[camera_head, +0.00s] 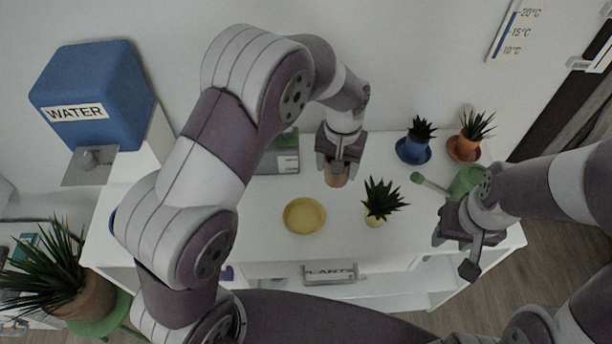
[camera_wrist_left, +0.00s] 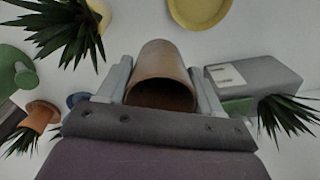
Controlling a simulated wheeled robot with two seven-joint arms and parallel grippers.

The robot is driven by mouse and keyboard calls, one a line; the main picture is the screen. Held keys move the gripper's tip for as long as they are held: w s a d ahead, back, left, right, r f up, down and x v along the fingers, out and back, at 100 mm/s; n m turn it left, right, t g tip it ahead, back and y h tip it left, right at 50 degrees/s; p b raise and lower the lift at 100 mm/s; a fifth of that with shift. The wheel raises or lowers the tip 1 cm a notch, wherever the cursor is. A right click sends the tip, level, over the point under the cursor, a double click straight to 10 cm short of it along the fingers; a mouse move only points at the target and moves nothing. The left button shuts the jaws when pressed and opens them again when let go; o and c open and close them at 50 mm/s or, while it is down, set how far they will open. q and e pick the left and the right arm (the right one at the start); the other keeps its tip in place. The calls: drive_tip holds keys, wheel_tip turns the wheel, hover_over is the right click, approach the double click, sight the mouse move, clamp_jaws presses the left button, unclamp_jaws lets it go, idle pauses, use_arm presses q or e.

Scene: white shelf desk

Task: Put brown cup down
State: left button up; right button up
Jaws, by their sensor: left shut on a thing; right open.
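My left gripper (camera_head: 338,165) is shut on the brown cup (camera_head: 336,178) over the back middle of the white desk (camera_head: 270,225). In the left wrist view the brown cup (camera_wrist_left: 163,78) sits between the two fingers (camera_wrist_left: 160,85), its open rim facing the camera. I cannot tell whether its far end touches the desk. My right gripper (camera_head: 455,250) is open and empty near the desk's right front edge.
A yellow saucer (camera_head: 304,215) and a yellow-potted plant (camera_head: 375,218) stand in front of the cup. A grey-green box (camera_head: 282,155) is left of it. Blue (camera_head: 412,150) and orange (camera_head: 464,148) potted plants and a green watering can (camera_head: 466,182) are right.

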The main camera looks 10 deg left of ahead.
use_arm(q)
drive_tip(key=a+f, duration=0.1)
drive_tip(key=a, duration=0.1)
drive_tip(key=a+f, duration=0.2)
drive_tip(key=a, duration=0.1)
drive_tip(key=w+a+f, duration=0.1)
drive_tip(key=a, duration=0.2)
drive_tip(key=shift+a+f+p, duration=0.1)
drive_tip(key=shift+f+p, duration=0.2)
drive_tip(key=shift+f, duration=0.35)
wheel_tip(320, 180, down, 4)
drive_tip(key=shift+r, duration=0.2)
drive_tip(key=shift+f, duration=0.1)
drive_tip(key=o, duration=1.2)
drive_tip(key=shift+c, duration=0.2)
